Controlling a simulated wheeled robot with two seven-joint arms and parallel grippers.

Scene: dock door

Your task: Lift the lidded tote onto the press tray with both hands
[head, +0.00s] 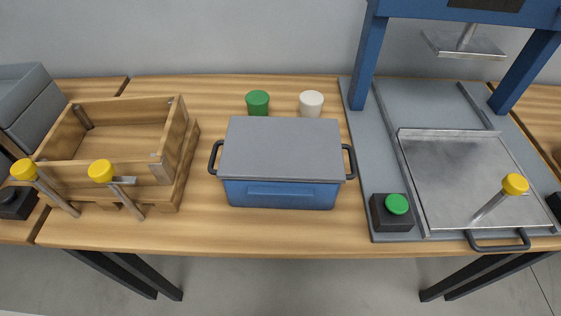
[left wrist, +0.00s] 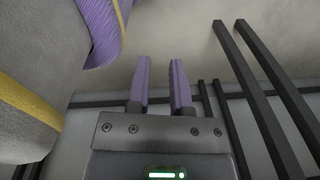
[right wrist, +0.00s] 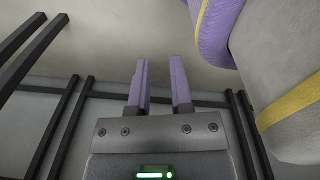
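The blue tote (head: 280,194) with a grey lid (head: 281,148) sits on the middle of the wooden table. The lid lies flat on top, and a black handle sticks out on each side. The press tray (head: 467,178) is a flat metal plate with a black front handle, on the grey press base to the right. My left gripper (left wrist: 160,82) shows only in the left wrist view, fingers apart and empty. My right gripper (right wrist: 160,82) shows only in the right wrist view, also apart and empty. Neither is near the tote.
A wooden box (head: 125,135) with yellow-knobbed levers stands left of the tote. A green cup (head: 257,102) and a white cup (head: 311,103) stand behind it. A green button box (head: 391,212) and yellow-knobbed lever (head: 514,185) are by the tray. The blue press frame (head: 362,60) rises behind.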

